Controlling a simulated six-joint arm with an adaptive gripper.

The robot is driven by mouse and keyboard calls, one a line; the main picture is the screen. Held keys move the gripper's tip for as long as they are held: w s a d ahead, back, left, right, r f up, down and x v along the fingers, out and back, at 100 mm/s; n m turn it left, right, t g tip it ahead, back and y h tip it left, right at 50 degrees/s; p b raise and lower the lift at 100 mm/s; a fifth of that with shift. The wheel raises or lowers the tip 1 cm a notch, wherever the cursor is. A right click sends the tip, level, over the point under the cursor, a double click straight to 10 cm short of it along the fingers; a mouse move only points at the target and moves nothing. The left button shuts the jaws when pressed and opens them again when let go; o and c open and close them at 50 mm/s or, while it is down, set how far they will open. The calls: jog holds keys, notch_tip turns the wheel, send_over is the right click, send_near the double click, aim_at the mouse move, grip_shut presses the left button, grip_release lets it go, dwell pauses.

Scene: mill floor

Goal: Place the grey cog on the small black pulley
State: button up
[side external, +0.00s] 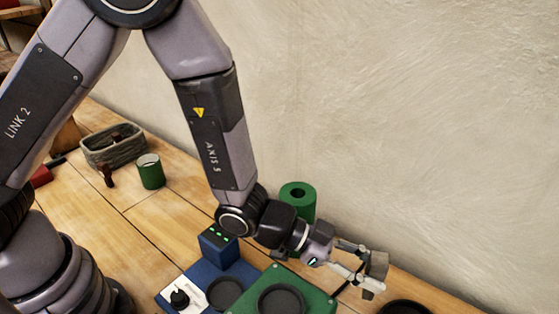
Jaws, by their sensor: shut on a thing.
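My gripper (372,270) is at the lower right in the side external view, stretched out sideways. Its fingers are shut on a small grey piece (378,263), which looks like the grey cog seen edge-on; its teeth are not clear. The gripper holds it in the air, to the right of the green plate. Several round black parts show below, and I cannot tell for sure which is the small black pulley. A smaller black disc (225,293) sits on the blue unit, and a larger one (281,302) on the green plate.
The blue unit (219,247) has green lights and a white knob panel (182,297). A black round dish (404,307) is cut off at the bottom edge. A green roll (298,197) stands behind my wrist. A grey basket (114,146) and green can (150,171) stand far left.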

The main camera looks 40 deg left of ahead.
jog(key=w+d+f, duration=0.4)
jog(key=d+f, duration=0.1)
jog(key=w+d+f, duration=0.2)
jog(key=d+f, duration=0.1)
jog(key=shift+w+d+f, duration=0.25)
jog(key=shift+w, duration=0.05)
jog(key=shift+f, duration=1.55)
jog(key=shift+f, duration=0.1)
jog(key=o, duration=0.9)
jog(key=shift+o, duration=0.2)
